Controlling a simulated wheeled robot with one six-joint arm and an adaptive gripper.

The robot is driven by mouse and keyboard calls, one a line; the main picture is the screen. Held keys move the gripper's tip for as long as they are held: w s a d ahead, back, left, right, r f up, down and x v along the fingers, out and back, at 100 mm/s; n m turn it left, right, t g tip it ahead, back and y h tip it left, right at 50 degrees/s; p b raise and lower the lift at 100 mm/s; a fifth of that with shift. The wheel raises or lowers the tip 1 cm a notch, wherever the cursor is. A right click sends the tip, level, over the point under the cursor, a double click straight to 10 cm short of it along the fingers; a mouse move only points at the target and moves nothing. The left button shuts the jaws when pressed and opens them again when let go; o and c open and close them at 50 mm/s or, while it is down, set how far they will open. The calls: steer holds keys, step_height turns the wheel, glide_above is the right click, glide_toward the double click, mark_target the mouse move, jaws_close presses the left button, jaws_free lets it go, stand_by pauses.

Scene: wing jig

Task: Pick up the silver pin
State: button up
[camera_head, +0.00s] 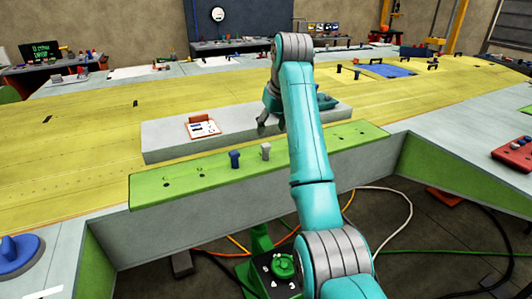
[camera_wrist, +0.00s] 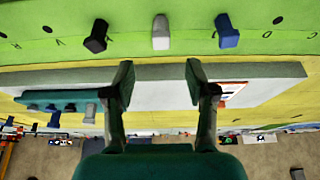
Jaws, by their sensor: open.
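The silver pin (camera_head: 265,151) stands upright in the green rail along the front of the wing jig. In the wrist view the silver pin (camera_wrist: 161,32) is between a black pin (camera_wrist: 97,36) and a blue pin (camera_wrist: 227,31). The blue pin (camera_head: 235,159) is left of it in the head view; the black pin is hidden there, apparently behind my arm. My gripper (camera_wrist: 160,82) is open and empty, its fingers apart, with the silver pin ahead of the gap and not touching. In the head view my gripper (camera_head: 272,124) is above the grey block, behind the rail.
The grey block (camera_head: 165,147) lies behind the green rail (camera_head: 150,189), bearing a clipboard (camera_head: 203,128) and a teal holder (camera_head: 327,101) with several pins. A blue knob (camera_head: 15,252) is at front left, and a red box (camera_head: 515,152) is at right. Cables lie on the floor.

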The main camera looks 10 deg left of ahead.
mark_target(266, 145)
steer(key=x, duration=0.9)
steer(key=shift+a+f, duration=0.2)
steer(key=shift+f, duration=0.2)
jaws_close()
